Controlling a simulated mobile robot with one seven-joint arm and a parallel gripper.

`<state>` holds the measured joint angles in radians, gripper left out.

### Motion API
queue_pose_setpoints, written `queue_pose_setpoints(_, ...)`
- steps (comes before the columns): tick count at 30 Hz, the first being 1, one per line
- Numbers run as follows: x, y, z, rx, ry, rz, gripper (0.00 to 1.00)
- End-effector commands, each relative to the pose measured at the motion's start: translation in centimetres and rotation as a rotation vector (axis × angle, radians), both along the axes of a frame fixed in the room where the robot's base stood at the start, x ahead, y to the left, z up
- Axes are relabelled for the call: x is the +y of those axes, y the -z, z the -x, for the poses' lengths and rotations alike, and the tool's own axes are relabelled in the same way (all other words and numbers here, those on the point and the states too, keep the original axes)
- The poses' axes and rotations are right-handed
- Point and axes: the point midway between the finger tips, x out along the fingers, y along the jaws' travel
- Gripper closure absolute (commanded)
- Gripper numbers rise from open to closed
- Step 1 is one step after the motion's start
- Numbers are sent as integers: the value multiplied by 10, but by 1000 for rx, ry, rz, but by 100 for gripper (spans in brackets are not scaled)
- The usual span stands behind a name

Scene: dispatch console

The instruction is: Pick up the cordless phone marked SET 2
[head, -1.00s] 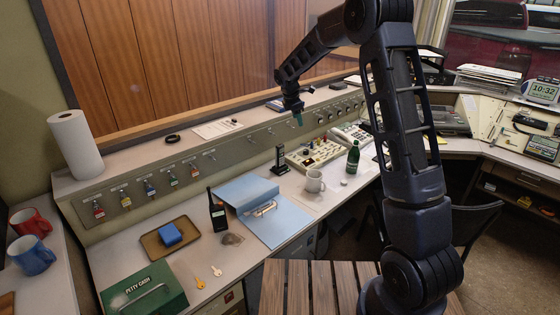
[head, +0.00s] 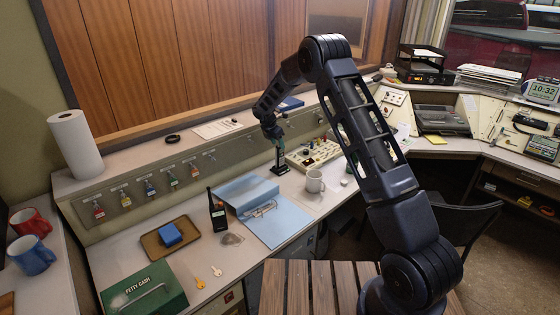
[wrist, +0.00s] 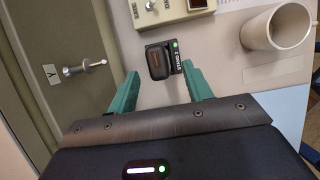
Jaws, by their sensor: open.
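A black cordless phone stands upright in a black charging stand (head: 281,170) on the desk, left of the white mug. In the wrist view the phone (wrist: 158,63) shows from above, with the stand (wrist: 188,76) beside it carrying a green light and a label that includes a 2. No SET 2 marking is readable on the phone. My gripper (head: 277,138) is above the phone and hides part of it. In the wrist view its green fingers (wrist: 162,84) are open, one on either side, with the phone between and slightly beyond the tips. I see no contact.
A white mug (head: 315,182) and a button panel (head: 313,154) stand close right of the stand. A key hook (wrist: 85,67) juts from the panel behind.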

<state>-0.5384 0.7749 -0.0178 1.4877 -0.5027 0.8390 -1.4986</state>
Motion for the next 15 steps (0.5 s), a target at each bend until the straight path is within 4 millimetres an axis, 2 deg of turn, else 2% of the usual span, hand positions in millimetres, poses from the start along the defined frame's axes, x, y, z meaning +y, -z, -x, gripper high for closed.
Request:
queue_pose_setpoints(3, -4, 12, -3, 1, 1, 1, 50)
queue_pose_setpoints(8, -5, 18, -6, 0, 1, 0, 50)
queue_pose_setpoints(15, -14, 46, -16, 1, 1, 1, 50)
